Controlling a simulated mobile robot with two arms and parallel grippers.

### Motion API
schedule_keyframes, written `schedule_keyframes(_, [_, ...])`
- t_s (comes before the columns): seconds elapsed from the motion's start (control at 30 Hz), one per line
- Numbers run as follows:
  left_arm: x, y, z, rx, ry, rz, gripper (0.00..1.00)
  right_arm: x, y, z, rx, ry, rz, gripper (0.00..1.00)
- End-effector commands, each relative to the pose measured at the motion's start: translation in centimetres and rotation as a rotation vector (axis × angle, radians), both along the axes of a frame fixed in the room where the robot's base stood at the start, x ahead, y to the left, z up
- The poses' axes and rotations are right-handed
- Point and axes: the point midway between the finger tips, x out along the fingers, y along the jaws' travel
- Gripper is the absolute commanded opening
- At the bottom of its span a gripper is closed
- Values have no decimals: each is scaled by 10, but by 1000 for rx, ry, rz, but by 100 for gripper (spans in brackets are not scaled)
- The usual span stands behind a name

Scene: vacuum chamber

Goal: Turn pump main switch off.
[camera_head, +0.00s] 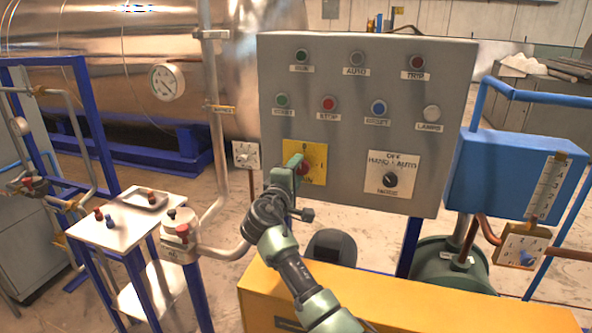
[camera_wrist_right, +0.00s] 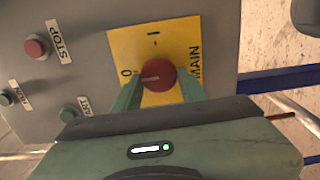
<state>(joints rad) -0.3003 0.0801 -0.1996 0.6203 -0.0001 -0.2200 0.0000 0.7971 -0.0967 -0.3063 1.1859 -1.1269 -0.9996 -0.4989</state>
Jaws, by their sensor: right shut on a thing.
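The main switch is a round red knob (camera_wrist_right: 158,75) on a yellow plate (camera_head: 316,178) marked 0, I and MAIN, on the front of a grey control panel (camera_head: 350,140). In the right wrist view, the knob's white line points left, toward the 0 mark. My right gripper (camera_head: 299,163) is shut on the knob, with one green finger on either side of it in the right wrist view (camera_wrist_right: 160,88). In the head view it partly hides the knob and plate. My left gripper is not in view.
A HAND/OFF/AUTO mode knob (camera_head: 390,179) sits right of the yellow plate. Several buttons and lamps, including the red STOP button (camera_head: 329,103), are above. A yellow cabinet (camera_head: 400,305) stands below, pipes (camera_head: 215,150) left, and a blue box (camera_head: 500,165) right.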

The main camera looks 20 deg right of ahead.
Motion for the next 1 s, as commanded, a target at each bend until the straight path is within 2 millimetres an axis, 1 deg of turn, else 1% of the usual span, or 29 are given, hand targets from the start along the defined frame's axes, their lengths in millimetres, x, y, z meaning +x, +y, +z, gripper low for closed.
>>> schedule_keyframes(0.03, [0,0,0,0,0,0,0,0,-4,6,-7,-9,-5,1])
schedule_keyframes(0.27, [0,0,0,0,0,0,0,0,-4,7,-8,-9,-5,1])
schedule_keyframes(0.3, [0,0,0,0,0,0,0,0,-4,7,-8,-9,-5,53])
schedule_keyframes(0.33, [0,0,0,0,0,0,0,0,-3,6,-8,-9,-5,61])
schedule_keyframes(0.63, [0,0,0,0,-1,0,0,0,-1,3,-3,-4,-2,62])
schedule_keyframes(0.73, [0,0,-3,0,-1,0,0,-4,2,1,-3,-4,-1,62])
schedule_keyframes(0.87, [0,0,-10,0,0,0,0,-18,12,-1,0,-5,0,62])
schedule_keyframes(1.0, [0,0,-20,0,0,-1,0,-38,24,-2,0,-6,-1,62])
